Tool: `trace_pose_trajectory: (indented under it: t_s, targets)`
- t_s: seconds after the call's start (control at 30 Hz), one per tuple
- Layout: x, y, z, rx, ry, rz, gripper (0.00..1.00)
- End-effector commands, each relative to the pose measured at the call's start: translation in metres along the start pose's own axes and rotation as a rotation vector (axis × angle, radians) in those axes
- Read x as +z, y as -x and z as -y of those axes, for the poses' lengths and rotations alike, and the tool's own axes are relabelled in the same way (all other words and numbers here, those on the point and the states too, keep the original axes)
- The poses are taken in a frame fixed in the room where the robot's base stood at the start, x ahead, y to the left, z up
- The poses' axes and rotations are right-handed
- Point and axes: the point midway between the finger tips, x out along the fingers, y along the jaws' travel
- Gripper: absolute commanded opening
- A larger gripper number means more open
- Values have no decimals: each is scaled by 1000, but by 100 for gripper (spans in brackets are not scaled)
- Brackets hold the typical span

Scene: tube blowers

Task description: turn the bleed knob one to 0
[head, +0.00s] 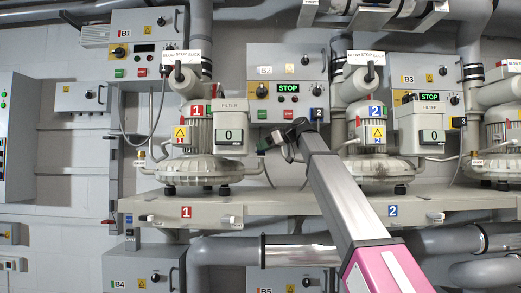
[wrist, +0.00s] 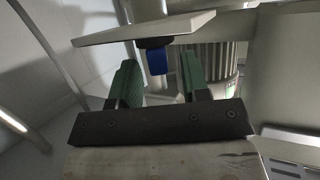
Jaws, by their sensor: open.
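A dark-blue knob-like part (wrist: 157,60) shows in the wrist view, on a short black mount against the edge of a pale plate (wrist: 145,30). It lies between and beyond the two green fingers; I see no contact. I take it for bleed knob one, but no label on it is legible. My gripper (wrist: 159,75) is open and empty. In the head view my gripper (head: 268,145) is just right of the filter box (head: 229,134) of unit 1, which shows a 0. I cannot pick out the blue part in the head view.
Blower 1 (head: 196,125) stands left of my gripper and blower 2 (head: 372,135) to the right, both on a pale beam (head: 285,208). A control box (head: 287,88) reading STOP is behind. Pipes run below the beam. A ribbed cylinder (wrist: 218,62) is close in the wrist view.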

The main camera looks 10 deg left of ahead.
Motion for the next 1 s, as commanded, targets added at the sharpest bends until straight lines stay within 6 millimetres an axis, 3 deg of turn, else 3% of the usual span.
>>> trace_pose_trajectory:
  t_s: [0.2, 0.4, 0.6, 1.0]
  targets:
    - [1, 44, 0, 3, 0, 2, 43]
    - [1, 74, 0, 2, 0, 2, 43]
    - [1, 87, 0, 1, 0, 3, 43]
    - [1, 88, 0, 0, 0, 3, 43]
